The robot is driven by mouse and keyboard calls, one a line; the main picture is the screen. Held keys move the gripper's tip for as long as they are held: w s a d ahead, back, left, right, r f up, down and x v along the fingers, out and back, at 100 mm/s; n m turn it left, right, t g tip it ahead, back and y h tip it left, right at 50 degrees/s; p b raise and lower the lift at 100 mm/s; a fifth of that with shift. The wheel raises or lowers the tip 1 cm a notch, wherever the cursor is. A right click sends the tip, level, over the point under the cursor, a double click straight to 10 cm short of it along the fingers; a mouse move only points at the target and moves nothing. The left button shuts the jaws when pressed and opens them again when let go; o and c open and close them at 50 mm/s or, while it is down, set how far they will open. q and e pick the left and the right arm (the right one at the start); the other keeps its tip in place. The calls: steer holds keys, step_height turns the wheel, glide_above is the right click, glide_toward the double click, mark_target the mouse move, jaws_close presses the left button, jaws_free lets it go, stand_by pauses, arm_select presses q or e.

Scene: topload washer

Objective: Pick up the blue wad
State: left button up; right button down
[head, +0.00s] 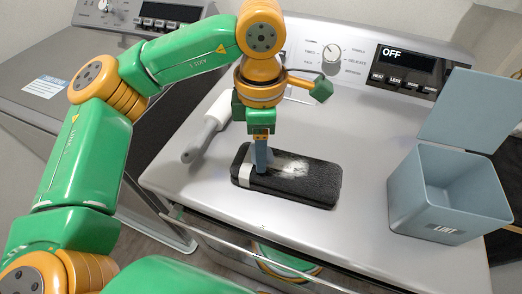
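No clearly blue wad shows apart from my gripper. A pale, fuzzy grey-white patch (291,166) lies on top of a black, rounded pad (315,184) with a light band near its left end. The pad lies flat on the grey machine top. My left gripper (261,170) points down over the left part of the pad, with its blue-grey fingertips at or just above its surface, left of the patch. The fingers overlap in this view, so I cannot tell whether they are open or hold anything. My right gripper is not in view.
An open blue-grey bin (446,201) marked LINT stands at the right, its lid raised. A grey-white handled tool (205,132) lies left of the pad. The control panel (405,68) reads OFF. Free room lies between pad and bin.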

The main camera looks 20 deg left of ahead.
arm_select(q)
steer(key=shift+w, duration=0.1)
steer(key=c, duration=0.7)
